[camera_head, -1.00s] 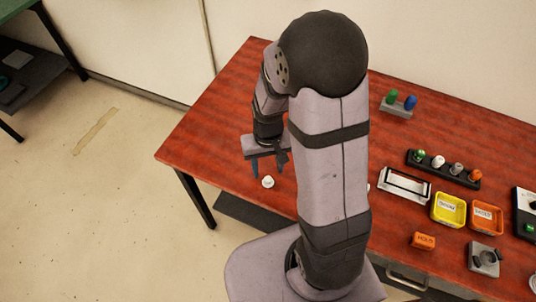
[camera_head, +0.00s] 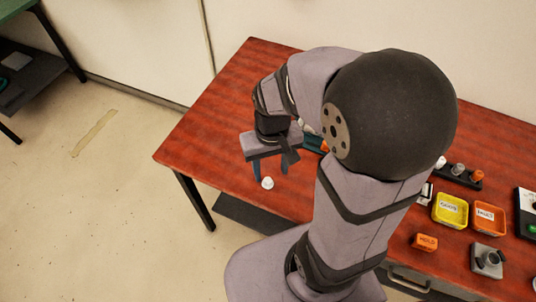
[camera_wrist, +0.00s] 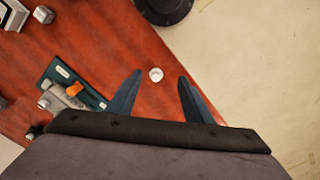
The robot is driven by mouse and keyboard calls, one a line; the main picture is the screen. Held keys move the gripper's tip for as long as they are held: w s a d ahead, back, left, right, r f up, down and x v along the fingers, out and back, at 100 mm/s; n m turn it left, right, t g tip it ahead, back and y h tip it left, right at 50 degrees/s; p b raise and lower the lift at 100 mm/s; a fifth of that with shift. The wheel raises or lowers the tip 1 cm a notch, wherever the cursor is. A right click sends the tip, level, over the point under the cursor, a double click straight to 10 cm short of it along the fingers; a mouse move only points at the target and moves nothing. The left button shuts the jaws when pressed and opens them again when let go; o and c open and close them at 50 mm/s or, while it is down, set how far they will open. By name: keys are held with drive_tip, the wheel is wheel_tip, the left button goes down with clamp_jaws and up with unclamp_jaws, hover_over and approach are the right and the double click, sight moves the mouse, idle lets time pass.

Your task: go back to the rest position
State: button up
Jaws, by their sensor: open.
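My gripper (camera_head: 270,173) is open and empty above the left part of the red table (camera_head: 215,130). In the wrist view its two dark blue fingers (camera_wrist: 153,95) are spread wide. A small white round piece (camera_head: 267,183) sits on the table close to the fingers in the head view. It also shows in the wrist view (camera_wrist: 156,74), between and beyond the fingertips, not held. My arm hides the middle of the table in the head view.
A dark green fixture (camera_wrist: 68,88) with an orange part lies beside the gripper. To the right stand a yellow tray (camera_head: 449,210), an orange tray (camera_head: 487,218), an orange block (camera_head: 424,243) and a grey fixture (camera_head: 487,260). The table's left end is clear.

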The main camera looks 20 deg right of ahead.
drive_tip(key=shift+n, duration=0.4)
drive_tip(key=s, duration=0.4)
drive_tip(key=shift+s+a+f, duration=0.15)
drive_tip(key=shift+s+a, duration=0.05)
drive_tip(key=shift+a, duration=0.1)
